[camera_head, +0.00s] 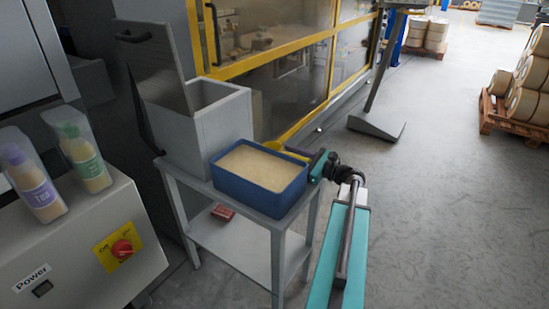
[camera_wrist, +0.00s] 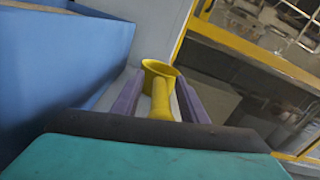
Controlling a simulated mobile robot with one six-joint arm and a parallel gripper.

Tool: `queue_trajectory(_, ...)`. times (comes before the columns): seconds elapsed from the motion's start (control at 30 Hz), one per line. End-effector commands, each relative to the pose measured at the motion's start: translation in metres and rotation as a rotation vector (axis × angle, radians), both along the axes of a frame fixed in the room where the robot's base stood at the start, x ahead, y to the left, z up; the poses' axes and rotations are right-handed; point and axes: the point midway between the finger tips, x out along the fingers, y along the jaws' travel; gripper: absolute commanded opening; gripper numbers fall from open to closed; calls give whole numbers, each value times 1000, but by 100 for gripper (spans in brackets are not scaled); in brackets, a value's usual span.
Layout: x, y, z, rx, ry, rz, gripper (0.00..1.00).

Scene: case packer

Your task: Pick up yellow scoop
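The yellow scoop (camera_wrist: 161,105) lies between the two purple fingers of my gripper (camera_wrist: 160,82) in the wrist view. Its round cup is at the far end and its handle points back toward the palm. A gap shows on each side of the handle, so the fingers are apart and not closed on it. In the head view my gripper (camera_head: 314,160) is at the right end of the blue bin (camera_head: 262,202), by the back right of the small table. There the scoop (camera_head: 297,151) is small and partly hidden behind the bin and the fingers.
The blue bin, filled with pale material, stands on a grey table (camera_head: 240,258). A grey box (camera_head: 215,128) with its lid raised is behind it. The yellow-framed machine (camera_head: 290,95) rises close behind. Open floor (camera_head: 430,220) lies to the right.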

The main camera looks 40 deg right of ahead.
Motion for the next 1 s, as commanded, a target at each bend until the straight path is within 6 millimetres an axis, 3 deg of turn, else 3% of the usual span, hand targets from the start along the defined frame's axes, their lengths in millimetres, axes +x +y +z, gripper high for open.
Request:
queue_trajectory(0.43,-1,0,0,0,0,-1,39)
queue_trajectory(0.67,-1,-1,0,0,0,-1,0)
queue_trajectory(1.0,-1,-1,1,0,0,-1,0)
